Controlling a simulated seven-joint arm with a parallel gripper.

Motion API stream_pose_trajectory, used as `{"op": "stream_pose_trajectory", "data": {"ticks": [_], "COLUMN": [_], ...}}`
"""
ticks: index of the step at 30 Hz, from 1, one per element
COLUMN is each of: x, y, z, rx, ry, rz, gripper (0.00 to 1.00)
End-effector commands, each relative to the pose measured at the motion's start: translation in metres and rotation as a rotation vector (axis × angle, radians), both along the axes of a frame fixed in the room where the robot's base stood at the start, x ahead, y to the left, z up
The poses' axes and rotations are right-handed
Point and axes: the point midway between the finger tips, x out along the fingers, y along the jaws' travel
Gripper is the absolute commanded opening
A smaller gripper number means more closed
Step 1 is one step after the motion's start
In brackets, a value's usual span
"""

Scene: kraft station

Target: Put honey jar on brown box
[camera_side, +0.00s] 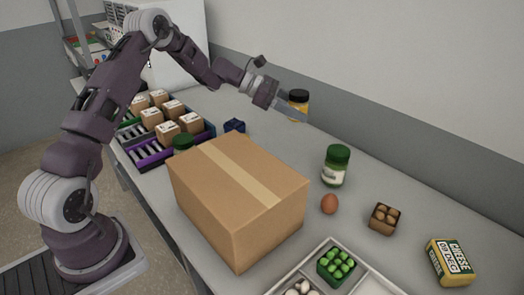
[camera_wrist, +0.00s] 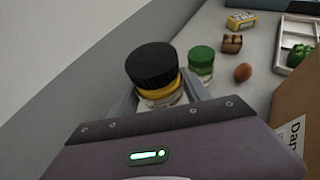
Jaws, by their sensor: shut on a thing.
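The honey jar (camera_side: 298,105), yellow with a black lid, is between the fingers of my gripper (camera_side: 290,107) at the back of the table, near the wall. In the wrist view the jar's black lid (camera_wrist: 151,66) fills the gap between the fingers, and my gripper (camera_wrist: 155,98) is shut on it. The jar looks upright. Whether its base touches the table is hard to tell. The large closed brown box (camera_side: 238,195) with a tape strip stands at the middle front of the table. Part of the box (camera_wrist: 297,120) shows at the right in the wrist view. Its top is empty.
A green-lidded jar (camera_side: 336,166), an egg (camera_side: 329,204), a small egg carton (camera_side: 384,219) and a cheese pack (camera_side: 450,262) stand right of the box. A divided tray (camera_side: 372,284) lies in front. Small boxes (camera_side: 167,133) sit on a rack at left.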

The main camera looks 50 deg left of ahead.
Motion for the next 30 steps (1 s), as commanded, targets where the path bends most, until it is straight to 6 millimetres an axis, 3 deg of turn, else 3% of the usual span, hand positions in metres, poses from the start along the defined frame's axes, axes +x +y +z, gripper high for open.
{"op": "stream_pose_trajectory", "data": {"ticks": [3, 9, 12, 15, 19, 30], "x": [-0.051, -0.158, -0.203, -0.233, -0.249, -0.251], "y": [-0.009, -0.039, -0.054, -0.064, -0.071, -0.072], "z": [0.038, 0.088, 0.104, 0.113, 0.11, 0.034], "rx": [0.003, 0.003, 0.002, 0.001, -0.004, -0.006], "ry": [-0.004, -0.002, -0.001, -0.002, 0.001, 0.003], "rz": [-0.105, -0.299, -0.372, -0.418, -0.444, -0.447], "gripper": [0.0, 0.0, 0.0, 0.0, 0.0, 0.0]}}
